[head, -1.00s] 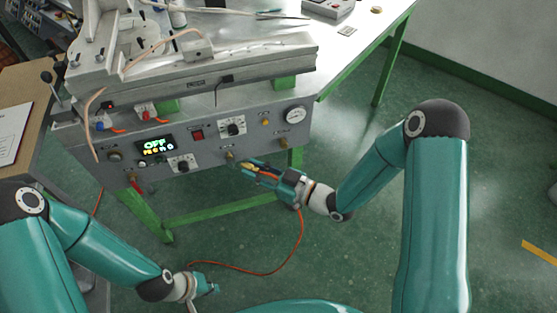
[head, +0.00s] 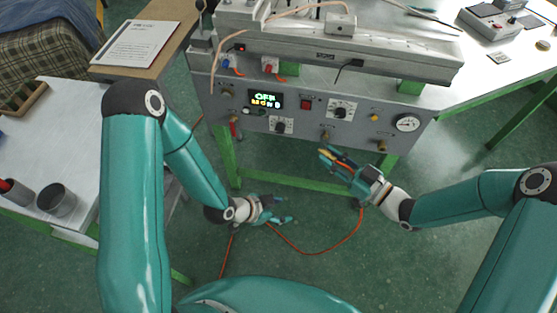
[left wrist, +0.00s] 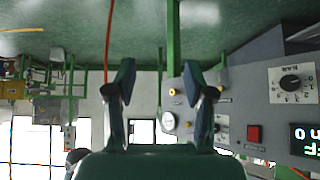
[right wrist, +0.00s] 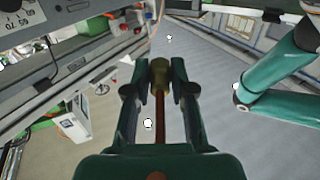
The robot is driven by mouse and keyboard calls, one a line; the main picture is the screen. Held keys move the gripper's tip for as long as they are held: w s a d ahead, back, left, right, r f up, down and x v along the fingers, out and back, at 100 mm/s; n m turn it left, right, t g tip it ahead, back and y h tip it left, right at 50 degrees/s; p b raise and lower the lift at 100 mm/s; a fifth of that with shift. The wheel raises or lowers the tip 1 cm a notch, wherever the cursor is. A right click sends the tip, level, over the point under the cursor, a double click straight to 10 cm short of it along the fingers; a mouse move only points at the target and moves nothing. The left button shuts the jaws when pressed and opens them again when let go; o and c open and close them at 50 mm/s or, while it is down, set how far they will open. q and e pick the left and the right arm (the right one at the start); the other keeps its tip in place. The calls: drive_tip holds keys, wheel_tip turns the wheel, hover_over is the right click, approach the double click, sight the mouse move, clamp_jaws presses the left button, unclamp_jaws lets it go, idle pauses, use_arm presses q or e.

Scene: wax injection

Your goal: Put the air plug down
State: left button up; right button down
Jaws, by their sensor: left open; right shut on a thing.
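The air plug (right wrist: 160,75) is a brass-coloured fitting on an orange hose, between the fingers in the right wrist view. In the head view the fingers partly hide the plug. The orange hose (head: 318,252) hangs from my right gripper and loops across the floor. My left gripper (head: 284,210) is open and empty, low in front of the machine, left of my right gripper. Its parted fingers (left wrist: 150,85) show in the left wrist view.
The grey machine panel (head: 290,100) has knobs, a gauge (head: 407,123) and a lit display. Its green frame (head: 228,165) stands below. A metal table (head: 75,150) with cups is at left, a wooden desk (head: 150,65) behind it. Open green floor lies in front.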

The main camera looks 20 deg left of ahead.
use_arm(q)
drive_tip(key=w+d+r+m+t+h, duration=0.3)
drive_tip(key=w+r+m+h, duration=0.3)
drive_tip(key=r+m, duration=0.6)
drive_tip(key=m+g+h, duration=0.2)
drive_tip(key=m+h, duration=0.2)
drive_tip(key=m, duration=0.5)
approach(327, 156)
drive_tip(key=d+f, duration=0.2)
drive_tip(key=a, duration=0.4)
drive_tip(key=shift+m, duration=0.3)
drive_tip(key=x, duration=0.7)
drive_tip(key=r+x, duration=0.1)
drive_tip(key=x, duration=0.3)
drive_tip(key=shift+s+d, duration=0.15)
drive_tip(key=shift+d, duration=0.35)
clamp_jaws()
unclamp_jaws()
drive_tip(key=shift+a, duration=0.1)
